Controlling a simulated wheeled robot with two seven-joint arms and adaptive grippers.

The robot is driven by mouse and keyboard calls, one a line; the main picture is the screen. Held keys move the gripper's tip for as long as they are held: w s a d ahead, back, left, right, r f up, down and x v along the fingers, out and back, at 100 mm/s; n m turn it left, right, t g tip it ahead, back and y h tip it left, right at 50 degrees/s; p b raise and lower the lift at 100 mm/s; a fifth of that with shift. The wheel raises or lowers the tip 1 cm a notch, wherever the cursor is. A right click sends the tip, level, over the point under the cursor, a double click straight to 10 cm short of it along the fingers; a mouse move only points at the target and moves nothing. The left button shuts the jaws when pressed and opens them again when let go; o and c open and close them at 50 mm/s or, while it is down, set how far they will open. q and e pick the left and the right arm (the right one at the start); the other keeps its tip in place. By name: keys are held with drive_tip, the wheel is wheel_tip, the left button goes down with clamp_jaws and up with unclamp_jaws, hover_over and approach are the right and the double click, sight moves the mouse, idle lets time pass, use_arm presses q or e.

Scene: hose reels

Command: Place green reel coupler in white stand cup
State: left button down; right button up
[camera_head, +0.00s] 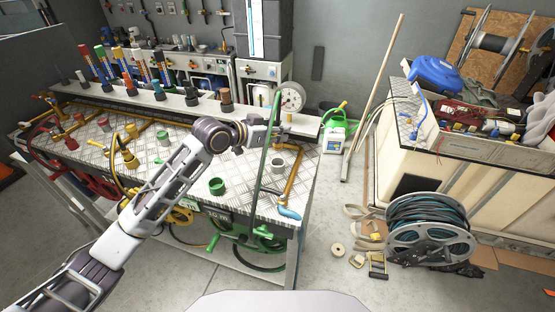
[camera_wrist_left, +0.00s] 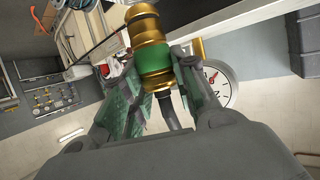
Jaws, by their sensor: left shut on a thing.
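My left gripper (camera_head: 275,129) is above the back right part of the workbench. In the left wrist view (camera_wrist_left: 157,88) its fingers are shut around a brass coupler with a green band (camera_wrist_left: 154,63), the green reel coupler. A green hose (camera_head: 262,160) hangs beside the gripper in the head view and runs down towards the green reel (camera_head: 262,240) under the bench front. A whitish cup (camera_head: 277,164) stands on the bench top to the right, below the gripper. A green cup (camera_head: 217,187) stands nearer the front edge. My right gripper is not in view.
The patterned metal bench top (camera_head: 190,160) also carries several other cups and couplers at left, with yellow hoses. A raised shelf at the back holds coloured bottles (camera_head: 105,60). A round dial (camera_head: 292,97) stands behind the gripper. A blue-handled tool (camera_head: 289,212) is at the front right corner.

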sight(274, 144)
use_arm(q)
drive_tip(key=shift+f, duration=2.5)
drive_tip(key=shift+f, duration=1.9)
drive_tip(key=shift+f, duration=0.1)
drive_tip(key=c, duration=1.1)
unclamp_jaws()
drive_tip(key=shift+r+v, duration=0.2)
drive_tip(key=shift+v, duration=5.8)
